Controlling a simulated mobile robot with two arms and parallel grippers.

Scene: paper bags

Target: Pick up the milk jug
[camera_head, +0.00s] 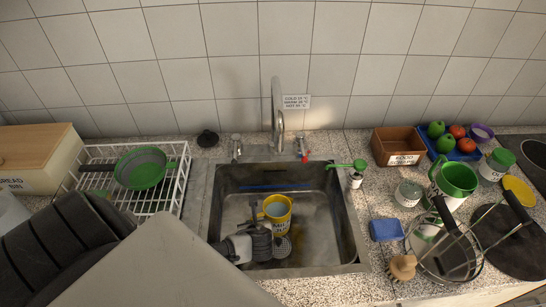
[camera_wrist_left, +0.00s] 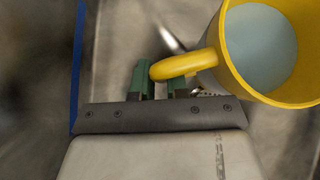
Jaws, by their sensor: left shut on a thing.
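The yellow milk jug (camera_head: 278,211) stands in the sink, with dark lettering on its side. In the left wrist view the jug (camera_wrist_left: 238,62) fills the upper right, its pale inside visible from above. My left gripper (camera_head: 258,219) reaches into the sink from the front left. In the wrist view its green fingers (camera_wrist_left: 158,82) are shut on the jug's yellow handle, one on each side. The jug looks upright; whether its base touches the sink floor I cannot tell. My right gripper is not in view.
The sink (camera_head: 347,228) has walls close around the jug, and the faucet (camera_head: 278,112) stands behind. A blue rod (camera_head: 272,187) lies at the sink's back. A dish rack (camera_head: 172,203) is left; a green jug (camera_head: 453,182), wire basket (camera_head: 425,262) and blue sponge (camera_head: 386,229) are right.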

